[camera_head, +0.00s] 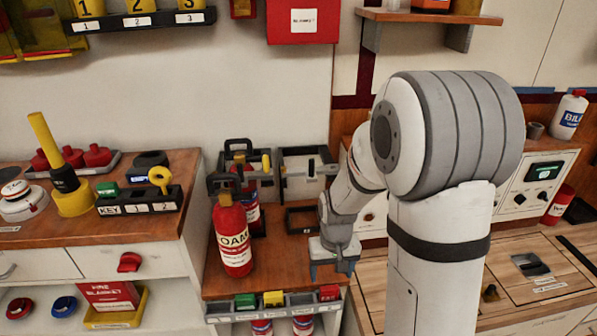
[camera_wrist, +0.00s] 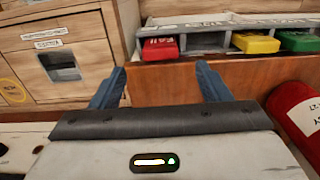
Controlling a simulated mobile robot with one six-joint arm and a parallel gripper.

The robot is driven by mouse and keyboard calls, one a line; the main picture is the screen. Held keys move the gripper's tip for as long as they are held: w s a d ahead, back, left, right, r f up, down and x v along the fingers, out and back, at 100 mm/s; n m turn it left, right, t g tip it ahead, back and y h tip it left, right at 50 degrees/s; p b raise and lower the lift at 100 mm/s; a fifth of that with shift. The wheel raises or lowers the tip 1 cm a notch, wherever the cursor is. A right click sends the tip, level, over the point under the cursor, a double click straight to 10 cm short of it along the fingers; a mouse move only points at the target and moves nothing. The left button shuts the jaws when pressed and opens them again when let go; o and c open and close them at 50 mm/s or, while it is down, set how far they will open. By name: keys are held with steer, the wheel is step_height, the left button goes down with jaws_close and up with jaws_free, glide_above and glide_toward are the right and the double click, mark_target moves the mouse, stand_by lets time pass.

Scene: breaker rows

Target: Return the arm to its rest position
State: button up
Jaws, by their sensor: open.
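My gripper (camera_head: 334,268) hangs at the end of my white and grey arm (camera_head: 440,255), low over the front right part of the wooden shelf top (camera_head: 268,282). In the wrist view my gripper (camera_wrist: 160,82) shows two blue fingers spread apart with nothing between them. The arm is bent, with its large grey joint high on the right and the forearm reaching down and left. The red FOAM extinguisher (camera_head: 232,235) stands left of the gripper, apart from it. A red cylinder (camera_wrist: 300,118) lies in view right of the fingers in the wrist view.
A grey rack (camera_head: 220,309) with green, yellow and red blocks runs along the shelf's front edge; the red block (camera_wrist: 160,49) shows beyond the fingers. A wooden counter (camera_head: 520,315) and drawer front (camera_wrist: 75,62) are close by.

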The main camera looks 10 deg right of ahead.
steer(key=s+r+t+p, duration=0.1)
steer(key=s+r+p, duration=0.3)
steer(key=r, duration=0.6)
steer(key=s+r+p, duration=0.5)
steer(key=r+p, duration=0.1)
steer(key=r, duration=0.5)
steer(key=s+r+t+p, duration=0.1)
steer(key=s+r+p, duration=0.4)
steer(key=r, duration=0.6)
steer(key=shift+d+t+p, duration=0.3)
steer(key=shift+p, duration=0.25)
